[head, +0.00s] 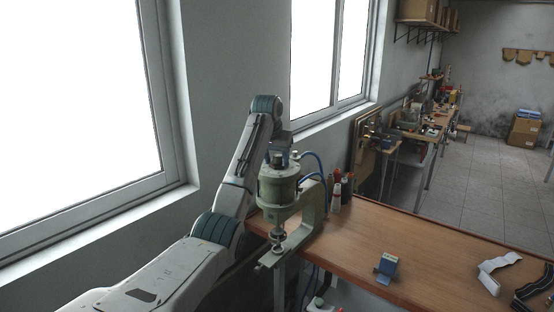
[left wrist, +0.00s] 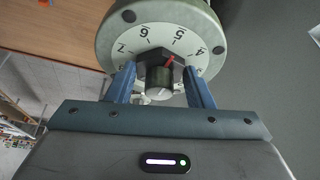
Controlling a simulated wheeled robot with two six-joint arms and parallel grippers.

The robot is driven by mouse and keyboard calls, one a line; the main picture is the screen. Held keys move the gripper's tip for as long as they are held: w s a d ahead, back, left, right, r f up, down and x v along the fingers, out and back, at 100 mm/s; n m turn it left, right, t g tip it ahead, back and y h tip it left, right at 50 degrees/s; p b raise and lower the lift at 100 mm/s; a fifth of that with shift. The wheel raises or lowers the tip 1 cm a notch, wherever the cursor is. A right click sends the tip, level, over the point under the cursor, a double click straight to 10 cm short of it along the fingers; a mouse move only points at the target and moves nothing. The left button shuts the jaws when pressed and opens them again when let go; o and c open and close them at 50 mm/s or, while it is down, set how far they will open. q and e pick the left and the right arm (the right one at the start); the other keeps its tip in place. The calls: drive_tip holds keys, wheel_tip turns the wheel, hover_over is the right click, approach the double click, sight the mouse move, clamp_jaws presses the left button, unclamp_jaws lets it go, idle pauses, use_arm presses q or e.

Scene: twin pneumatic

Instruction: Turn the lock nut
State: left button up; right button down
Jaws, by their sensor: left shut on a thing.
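A green pneumatic press (head: 279,188) stands at the table's left edge. In the left wrist view its round top carries a pale dial (left wrist: 192,38) with black numbers, 4 to 7 readable. At the dial's centre sits a dark, angular lock nut (left wrist: 150,58), with a dark knob with a grey end (left wrist: 160,82) and a red pointer (left wrist: 169,61). My left gripper (left wrist: 159,73) has its blue fingers on either side of this centre part, shut on it. In the head view my left gripper (head: 280,150) is over the press top, its fingertips hard to make out. My right gripper is not in view.
The wooden table (head: 400,233) holds several small bottles (head: 337,195) behind the press, a blue-grey block (head: 387,265) and strap-like items (head: 497,270) at right. Blue hoses (head: 318,165) loop beside the press. A windowed wall (head: 215,90) is close at left.

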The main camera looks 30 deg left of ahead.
use_arm(q)
drive_tip(key=m, duration=0.1)
drive_tip(key=m+h, duration=0.1)
drive_tip(key=m, duration=0.2)
drive_tip(key=shift+a+m+h, duration=0.3)
drive_tip(key=shift+h, duration=0.1)
drive_tip(key=m, duration=0.1)
drive_tip(key=m+h, duration=0.1)
drive_tip(key=m, duration=0.1)
drive_tip(key=shift+a+m, duration=0.2)
drive_tip(key=shift+m, duration=0.1)
drive_tip(key=shift+w+m+g+h, duration=0.1)
drive_tip(key=shift+m+g+h, duration=0.25)
drive_tip(key=shift+m, duration=0.35)
drive_tip(key=o, duration=1)
drive_tip(key=shift+w, duration=0.1)
